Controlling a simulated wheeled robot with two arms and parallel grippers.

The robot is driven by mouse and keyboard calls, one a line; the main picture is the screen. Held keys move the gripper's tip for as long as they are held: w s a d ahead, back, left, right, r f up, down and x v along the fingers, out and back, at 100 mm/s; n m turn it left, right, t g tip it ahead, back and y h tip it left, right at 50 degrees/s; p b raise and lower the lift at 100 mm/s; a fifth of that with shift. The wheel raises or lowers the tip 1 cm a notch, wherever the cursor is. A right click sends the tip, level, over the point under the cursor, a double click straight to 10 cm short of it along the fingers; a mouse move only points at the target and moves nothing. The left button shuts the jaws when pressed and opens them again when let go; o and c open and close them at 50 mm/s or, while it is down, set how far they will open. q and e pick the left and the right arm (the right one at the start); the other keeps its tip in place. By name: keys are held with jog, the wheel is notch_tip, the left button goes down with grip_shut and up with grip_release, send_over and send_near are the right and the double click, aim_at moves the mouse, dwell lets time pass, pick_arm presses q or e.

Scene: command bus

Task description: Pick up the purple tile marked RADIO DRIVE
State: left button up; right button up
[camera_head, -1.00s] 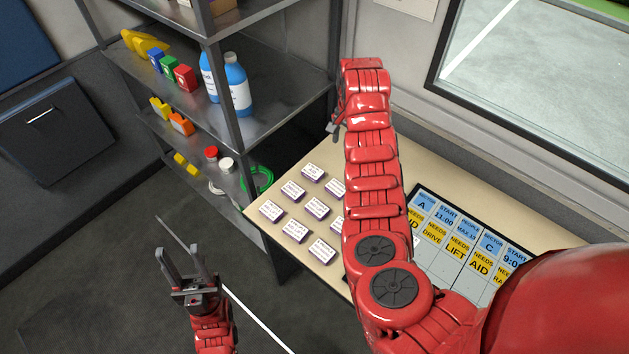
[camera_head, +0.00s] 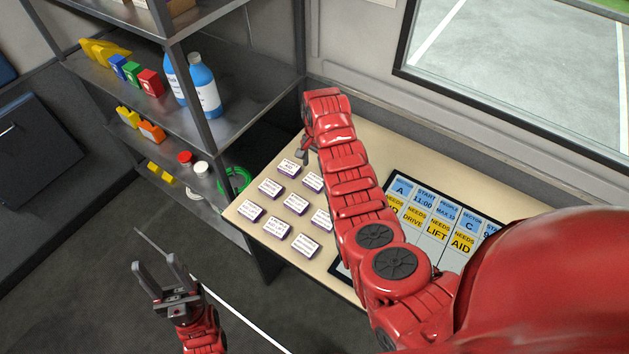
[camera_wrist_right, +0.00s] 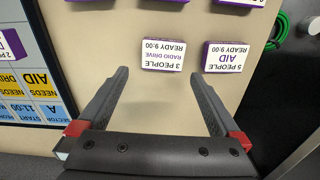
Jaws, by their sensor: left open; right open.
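The RADIO DRIVE tile (camera_wrist_right: 163,54) lies flat on the beige tabletop, its white label upside down in the right wrist view. It reads 3 PEOPLE, RADIO DRIVE, READY 9:00. In the head view it appears to be the tile (camera_head: 313,182) beside my right forearm, but its text is too small to read there. My right gripper (camera_wrist_right: 160,74) is open and empty, the tile showing just beyond and between its fingertips. In the head view my right gripper (camera_head: 305,148) is mostly hidden by its arm. My left gripper (camera_head: 153,247) is open and empty over the floor.
A tile marked AID (camera_wrist_right: 226,57) lies close beside it. Several similar tiles stand in rows, such as one near the table's front (camera_head: 305,245). A board (camera_head: 348,270) with blue and yellow cards lies right. A metal shelf (camera_head: 240,85) stands left; a wall backs the table.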

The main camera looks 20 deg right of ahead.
aim_at(316, 179)
jog(key=shift+a+f+p, duration=0.25)
jog(key=shift+f+p, duration=0.6)
jog(key=shift+f, duration=0.3)
jog(key=shift+w+f, duration=0.1)
jog(key=shift+f, duration=1.4)
jog(key=shift+c, duration=0.2)
jog(key=c, duration=1.2)
